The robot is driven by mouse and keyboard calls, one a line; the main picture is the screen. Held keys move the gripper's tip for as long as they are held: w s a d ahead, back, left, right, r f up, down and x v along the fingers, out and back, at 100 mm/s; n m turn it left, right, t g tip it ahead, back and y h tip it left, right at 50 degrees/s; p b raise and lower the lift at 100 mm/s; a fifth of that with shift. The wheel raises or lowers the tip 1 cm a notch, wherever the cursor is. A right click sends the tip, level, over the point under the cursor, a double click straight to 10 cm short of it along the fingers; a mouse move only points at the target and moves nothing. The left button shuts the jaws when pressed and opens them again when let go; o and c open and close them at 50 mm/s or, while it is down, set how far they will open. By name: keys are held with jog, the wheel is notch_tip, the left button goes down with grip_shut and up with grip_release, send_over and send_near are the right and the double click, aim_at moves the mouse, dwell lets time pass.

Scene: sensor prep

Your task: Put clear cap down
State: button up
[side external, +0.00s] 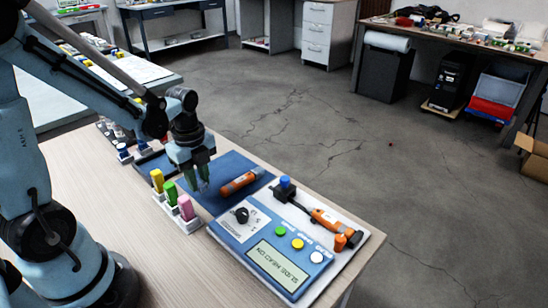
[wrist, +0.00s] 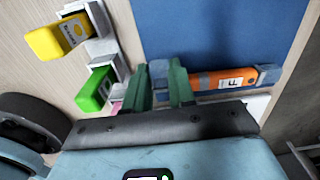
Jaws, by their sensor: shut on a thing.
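My gripper (side external: 197,184) is low over the blue mat (side external: 213,199), left of an orange sensor (side external: 239,183) that lies on it. In the wrist view, its green fingers (wrist: 160,75) are shut on a small pale see-through piece (wrist: 158,69), which looks like the clear cap. The fingers hide most of it, and I cannot tell whether it touches the mat. The orange sensor (wrist: 222,80) shows just right of the fingers, with a greyish clear end (wrist: 268,74) at its far right.
Yellow (side external: 157,180), green (side external: 170,192) and pink (side external: 186,207) blocks stand in a white rack left of the mat. A blue control panel (side external: 275,255) with a screen and buttons is in front. A second orange device (side external: 328,220) lies on the right. Free table lies at front left.

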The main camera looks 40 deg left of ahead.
aim_at(199, 181)
jog(key=shift+f, duration=1.1)
jog(key=shift+f, duration=0.2)
jog(key=o, duration=0.8)
jog(key=shift+r, duration=0.1)
notch_tip(199, 181, up, 12)
jog(key=d+r+n+t, duration=0.1)
jog(key=d+n+t, duration=0.6)
jog(key=n, duration=1.1)
jog(key=shift+s+d+r, duration=0.2)
jog(key=shift+s+d, duration=0.05)
jog(key=shift+d, duration=0.65)
